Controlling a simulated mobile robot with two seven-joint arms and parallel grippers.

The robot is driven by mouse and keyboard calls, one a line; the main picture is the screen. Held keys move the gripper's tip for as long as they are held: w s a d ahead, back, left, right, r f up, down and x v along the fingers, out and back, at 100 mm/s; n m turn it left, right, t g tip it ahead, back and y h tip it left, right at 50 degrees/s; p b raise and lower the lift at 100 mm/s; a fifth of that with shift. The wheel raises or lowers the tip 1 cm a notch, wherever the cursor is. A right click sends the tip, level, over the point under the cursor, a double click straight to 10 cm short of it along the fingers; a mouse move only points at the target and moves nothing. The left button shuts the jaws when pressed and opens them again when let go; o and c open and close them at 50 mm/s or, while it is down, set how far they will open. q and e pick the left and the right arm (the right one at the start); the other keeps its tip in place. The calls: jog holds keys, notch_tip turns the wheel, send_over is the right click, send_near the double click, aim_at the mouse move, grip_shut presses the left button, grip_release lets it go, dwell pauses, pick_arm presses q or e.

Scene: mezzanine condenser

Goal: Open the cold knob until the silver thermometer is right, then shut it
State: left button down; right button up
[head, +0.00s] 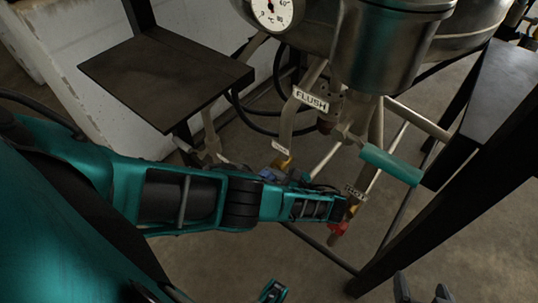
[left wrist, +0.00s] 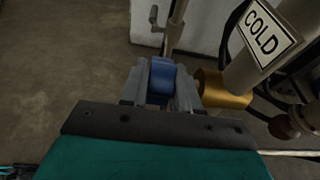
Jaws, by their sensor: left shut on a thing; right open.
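The cold knob is blue (left wrist: 160,80), beside a brass valve body (left wrist: 222,90) and a pipe labelled COLD (left wrist: 264,36) in the left wrist view. My left gripper (left wrist: 160,92) is shut on it, one finger on each side. In the head view the blue knob (head: 267,174) shows below the small COLD tag, largely hidden by my left gripper (head: 277,176). A round white thermometer dial (head: 271,12) with a silver rim is cut off by the top edge; its reading is unclear. My right gripper (head: 422,289) is open and empty at the bottom edge.
A red knob (head: 340,229) sits below another tag, near my left forearm. A teal lever handle (head: 391,165) and a FLUSH label (head: 311,99) are under the steel vessel (head: 390,50). A dark plate (head: 165,75) and dark frame posts flank the pipes.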

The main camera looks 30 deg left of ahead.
pick_arm(q)
jog(key=c, duration=0.9)
grip_release()
jog(key=v, duration=0.7)
jog(key=shift+d, duration=0.25)
